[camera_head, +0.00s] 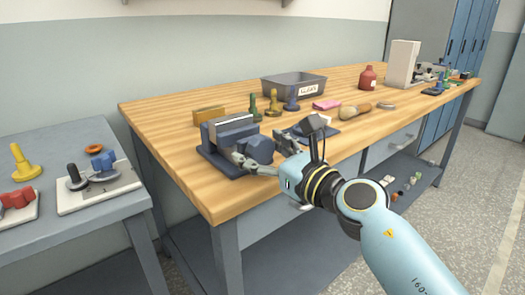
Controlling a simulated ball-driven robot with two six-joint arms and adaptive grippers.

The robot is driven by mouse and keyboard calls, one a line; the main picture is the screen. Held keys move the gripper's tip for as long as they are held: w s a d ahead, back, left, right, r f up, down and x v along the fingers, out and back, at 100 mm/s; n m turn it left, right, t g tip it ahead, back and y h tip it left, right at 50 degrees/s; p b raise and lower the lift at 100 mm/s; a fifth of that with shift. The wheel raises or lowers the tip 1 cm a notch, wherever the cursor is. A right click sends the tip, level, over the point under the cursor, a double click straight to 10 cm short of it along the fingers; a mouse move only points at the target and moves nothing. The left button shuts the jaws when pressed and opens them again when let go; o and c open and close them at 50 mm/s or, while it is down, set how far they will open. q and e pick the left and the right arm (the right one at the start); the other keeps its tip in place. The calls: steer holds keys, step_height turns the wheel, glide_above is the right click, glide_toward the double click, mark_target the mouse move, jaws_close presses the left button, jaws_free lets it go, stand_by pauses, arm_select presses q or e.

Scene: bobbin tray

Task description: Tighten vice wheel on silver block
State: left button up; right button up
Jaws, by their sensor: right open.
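A dark blue vice (222,164) stands near the front left corner of the wooden workbench. A pale silver block (226,120) sits upright between its jaws. My right gripper (262,151) is open at the right end of the vice, one finger in front and the other behind. My left gripper is not in view.
A grey bin (293,87) stands behind, with green, yellow and blue bobbin-like pieces before it. A lower grey table (60,140) is at left.

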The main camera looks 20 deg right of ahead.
steer(key=c, duration=1.2)
steer(key=m+p, duration=0.2)
steer(key=m, duration=0.1)
steer(key=shift+r+p, duration=0.15)
steer(key=shift+p, duration=0.25)
steer(key=shift+o, duration=0.2)
steer(key=m+p, duration=0.2)
steer(key=m, duration=0.2)
steer(key=shift+p, duration=0.3)
